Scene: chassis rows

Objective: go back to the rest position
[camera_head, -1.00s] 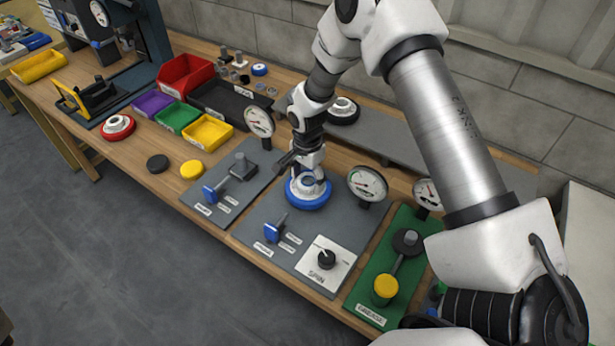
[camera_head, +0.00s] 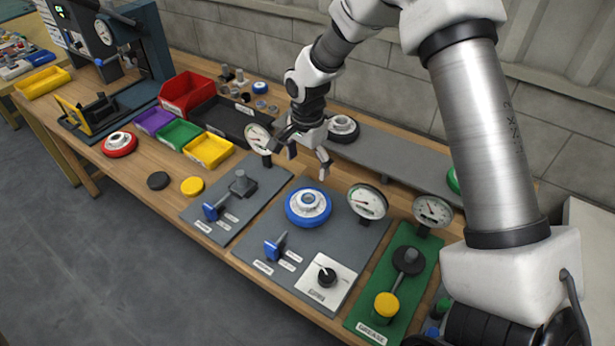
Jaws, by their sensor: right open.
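My right gripper (camera_head: 307,160) is open and empty. It hangs above the back part of the grey spin panel (camera_head: 352,237), behind and above the blue-rimmed wheel (camera_head: 308,205), and is apart from it. The wheel lies flat on the panel. My right arm comes in from the right side of the view. My left gripper does not show.
Dial gauges (camera_head: 367,201) stand beside and behind the wheel, one close to the gripper's left. A grey rail (camera_head: 400,166) holding a dark wheel (camera_head: 342,128) runs behind. Coloured bins (camera_head: 208,149) sit to the left. A green grease panel (camera_head: 405,290) is at the right.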

